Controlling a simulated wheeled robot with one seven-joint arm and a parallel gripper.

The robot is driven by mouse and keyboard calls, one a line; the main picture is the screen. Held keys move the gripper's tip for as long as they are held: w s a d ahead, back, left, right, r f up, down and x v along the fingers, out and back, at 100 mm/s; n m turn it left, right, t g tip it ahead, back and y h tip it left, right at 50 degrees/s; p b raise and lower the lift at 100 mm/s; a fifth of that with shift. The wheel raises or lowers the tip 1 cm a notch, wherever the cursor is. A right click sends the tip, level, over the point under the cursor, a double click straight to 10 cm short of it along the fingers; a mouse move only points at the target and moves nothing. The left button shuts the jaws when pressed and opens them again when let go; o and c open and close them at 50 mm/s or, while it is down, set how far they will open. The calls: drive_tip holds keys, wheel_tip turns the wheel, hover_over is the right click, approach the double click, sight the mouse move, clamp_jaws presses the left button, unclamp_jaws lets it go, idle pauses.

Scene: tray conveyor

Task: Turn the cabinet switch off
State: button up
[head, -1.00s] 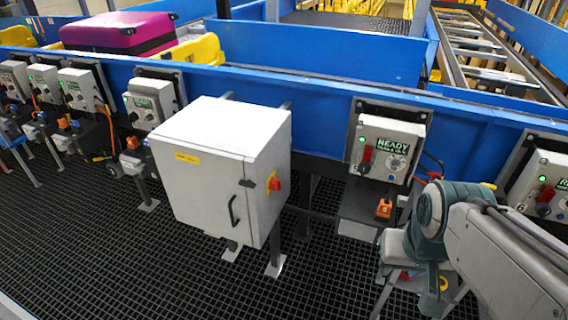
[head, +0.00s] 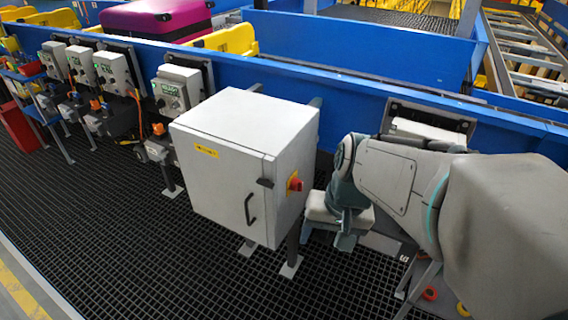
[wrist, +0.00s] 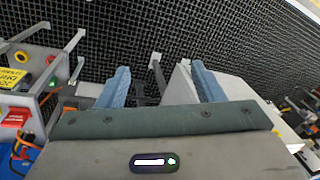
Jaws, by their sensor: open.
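The cabinet (head: 225,165) is a light grey box on legs, with a black door handle. Its switch (head: 294,184) is a red knob on a yellow plate on the right side face. The knob's exact angle is too small to tell. My gripper (head: 345,242) is to the right of the switch and lower, apart from it. In the wrist view my gripper (wrist: 160,82) shows two blue fingers spread apart with nothing between them. The cabinet (wrist: 240,95) is partly hidden behind the right finger there. The switch is not visible in the wrist view.
A blue conveyor wall (head: 370,90) runs behind the cabinet. Control boxes (head: 178,90) hang along it to the left. Another station (head: 430,125) is mostly hidden behind my arm. A magenta suitcase (head: 155,18) lies on the conveyor. Open black grating (head: 110,220) lies left of the cabinet.

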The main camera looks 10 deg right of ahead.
drive_tip(key=w+a+f+m+g+y+b, duration=0.1)
drive_tip(key=w+f+m+y+b, duration=0.25)
drive_tip(key=w+f, duration=0.3)
drive_tip(key=m+t+y+b, duration=0.85)
drive_tip(key=m+t, duration=0.35)
drive_tip(key=m, duration=0.5)
approach(297, 185)
drive_tip(key=w+f+x, duration=0.1)
drive_tip(key=x, duration=0.7)
drive_tip(key=shift+d+f, duration=0.25)
drive_tip(key=shift+f, duration=0.1)
drive_tip(key=shift+w, duration=0.1)
drive_tip(key=c, duration=1)
